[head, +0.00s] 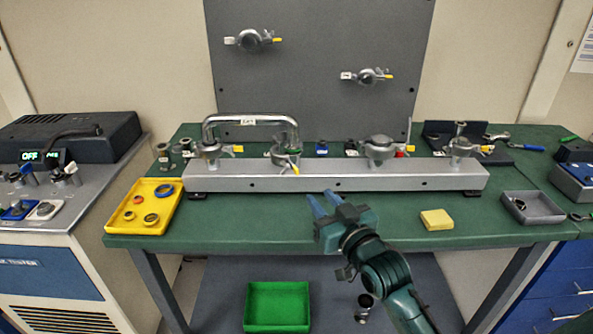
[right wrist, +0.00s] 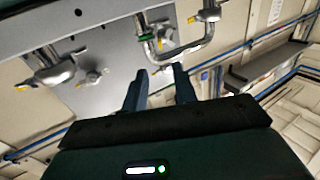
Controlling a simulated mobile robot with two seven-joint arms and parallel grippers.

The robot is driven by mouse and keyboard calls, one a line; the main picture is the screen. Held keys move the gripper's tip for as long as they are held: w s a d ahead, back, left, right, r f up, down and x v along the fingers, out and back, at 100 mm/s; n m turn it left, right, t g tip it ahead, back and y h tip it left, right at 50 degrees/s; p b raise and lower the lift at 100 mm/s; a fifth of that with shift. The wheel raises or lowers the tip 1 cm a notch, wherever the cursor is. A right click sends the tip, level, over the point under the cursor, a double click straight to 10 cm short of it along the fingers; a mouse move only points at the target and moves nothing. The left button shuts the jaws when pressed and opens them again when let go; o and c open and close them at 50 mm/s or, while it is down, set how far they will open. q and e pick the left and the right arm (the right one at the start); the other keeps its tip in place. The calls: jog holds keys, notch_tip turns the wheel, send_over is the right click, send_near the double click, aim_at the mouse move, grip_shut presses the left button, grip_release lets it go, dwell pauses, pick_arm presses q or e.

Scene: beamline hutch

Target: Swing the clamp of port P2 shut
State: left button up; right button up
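A long silver manifold bar (head: 340,183) lies across the green bench, with several clamped ports on top. I cannot read the port labels. The second port from the left, likely P2 (head: 284,155), sits under the right end of a bent metal tube (head: 250,118). Its clamp has a yellow-tipped lever (head: 294,169) pointing down toward the front, and its clamp looks unclosed, though this is small. My right gripper (head: 319,200) is open and empty, in front of the bar and to the right of that port, touching nothing visible. Its fingers also show in the right wrist view (right wrist: 159,70). My left gripper is out of view.
A yellow tray (head: 120,222) with rings stands at the left. A yellow block (head: 436,220) and a grey tray (head: 533,209) lie at the right. A grey panel (head: 320,75) with two fittings rises behind. A green bin (head: 277,308) is below the bench.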

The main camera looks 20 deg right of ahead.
aim_at(298, 172)
jog(key=w, duration=0.3)
jog(key=w+a, duration=0.1)
jog(key=w, duration=0.3)
jog(key=w+a+p, duration=0.1)
jog(key=w, duration=0.3)
jog(key=shift+w, duration=0.1)
grip_shut()
